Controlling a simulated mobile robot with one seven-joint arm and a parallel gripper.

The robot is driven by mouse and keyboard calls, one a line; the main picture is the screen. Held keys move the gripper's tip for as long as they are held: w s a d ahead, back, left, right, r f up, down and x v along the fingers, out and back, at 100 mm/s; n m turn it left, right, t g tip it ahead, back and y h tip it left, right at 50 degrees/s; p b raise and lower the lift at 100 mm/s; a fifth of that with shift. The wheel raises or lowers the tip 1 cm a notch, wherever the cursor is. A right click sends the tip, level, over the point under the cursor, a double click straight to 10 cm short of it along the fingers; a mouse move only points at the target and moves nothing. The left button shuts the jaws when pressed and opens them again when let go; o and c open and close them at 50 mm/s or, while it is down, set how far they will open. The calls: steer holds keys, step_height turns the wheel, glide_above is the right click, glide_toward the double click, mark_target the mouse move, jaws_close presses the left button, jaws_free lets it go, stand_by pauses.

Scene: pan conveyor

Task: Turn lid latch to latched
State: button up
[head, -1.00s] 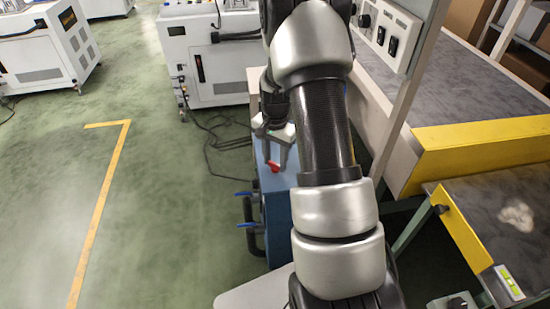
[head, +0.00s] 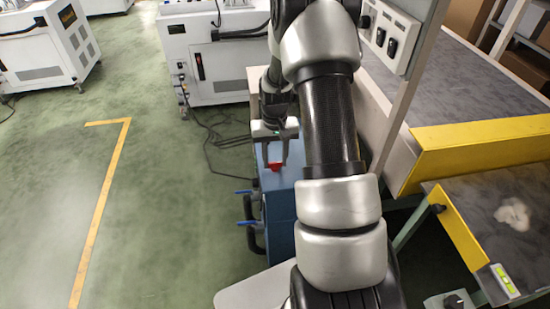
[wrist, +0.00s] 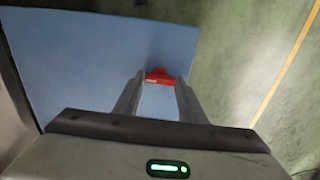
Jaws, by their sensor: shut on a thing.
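The lid latch (head: 274,167) is a small red piece on top of a blue box (head: 281,185) left of my arm in the head view. In the wrist view the red latch (wrist: 158,77) lies near the edge of the blue lid (wrist: 90,60). My gripper (head: 275,158) points down over the lid. Its two fingers are shut on the latch, one at each side, as the wrist view of the gripper (wrist: 160,82) shows. My arm hides the right part of the box.
Blue-handled pipe fittings (head: 246,194) stick out from the box's left side. A conveyor (head: 470,85) with a yellow edge stands at the right. A white machine (head: 205,60) stands behind.

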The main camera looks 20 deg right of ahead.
mark_target(275, 163)
stand_by(0.3)
steer(key=o, duration=1.1)
steer(key=shift+c, duration=0.2)
steer(key=shift+r, duration=0.1)
step_height(275, 163, up, 17)
steer(key=p, duration=0.3)
steer(key=shift+r, duration=0.15)
